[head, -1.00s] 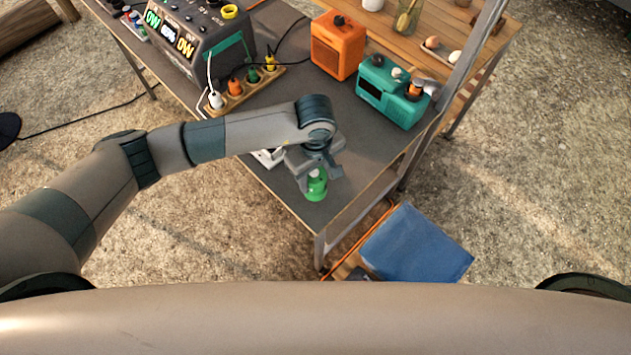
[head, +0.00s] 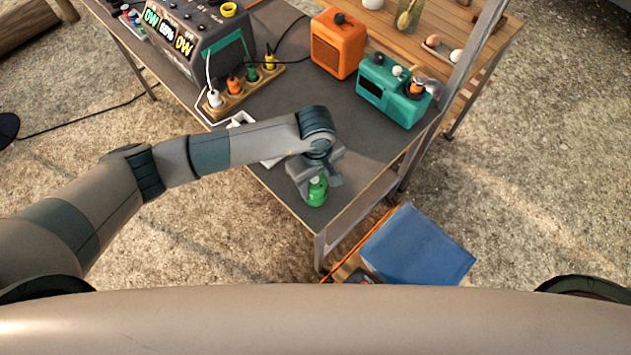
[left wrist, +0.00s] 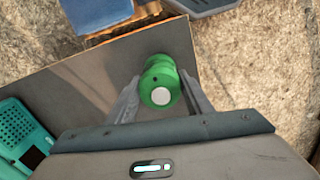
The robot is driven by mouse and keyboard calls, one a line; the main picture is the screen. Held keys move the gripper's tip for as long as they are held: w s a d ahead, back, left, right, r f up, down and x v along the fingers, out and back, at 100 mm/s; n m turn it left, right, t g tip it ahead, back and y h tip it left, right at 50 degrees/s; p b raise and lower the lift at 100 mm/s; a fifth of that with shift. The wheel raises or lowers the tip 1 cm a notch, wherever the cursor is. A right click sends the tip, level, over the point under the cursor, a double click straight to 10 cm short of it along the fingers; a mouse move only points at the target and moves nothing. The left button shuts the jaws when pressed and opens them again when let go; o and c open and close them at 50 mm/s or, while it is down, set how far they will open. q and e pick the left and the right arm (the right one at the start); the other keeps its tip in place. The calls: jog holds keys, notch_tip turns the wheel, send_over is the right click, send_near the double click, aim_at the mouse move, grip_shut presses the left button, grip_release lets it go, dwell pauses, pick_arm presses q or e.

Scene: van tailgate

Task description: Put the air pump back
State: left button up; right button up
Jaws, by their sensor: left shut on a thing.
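A small green round thing with a pale disc on its top, which looks like the air pump (head: 317,193), is near the front corner of the dark grey tabletop (head: 345,150). My left gripper (head: 318,182) points down over it and is shut on it. In the left wrist view the air pump (left wrist: 158,68) is upright between the two fingers of my left gripper (left wrist: 160,92), with tabletop behind it. I cannot tell whether its base touches the tabletop. My right gripper is in neither view.
A teal radio-like box (head: 393,92) and an orange box (head: 338,45) stand farther back. A power station (head: 195,40) and a socket strip (head: 240,90) are at the back left. A white item (head: 240,119) is partly hidden by my arm. A blue box (head: 418,245) stands beyond the table's edge.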

pick_arm(q)
jog(key=o, duration=1.4)
jog(key=shift+f, duration=0.1)
jog(key=shift+r+p, duration=0.3)
jog(key=shift+r, duration=0.05)
notch_tip(320, 180, up, 10)
jog(key=p, duration=0.3)
jog(key=shift+r+p, duration=0.15)
jog(key=shift+p, duration=0.2)
jog(key=shift+r, duration=0.65)
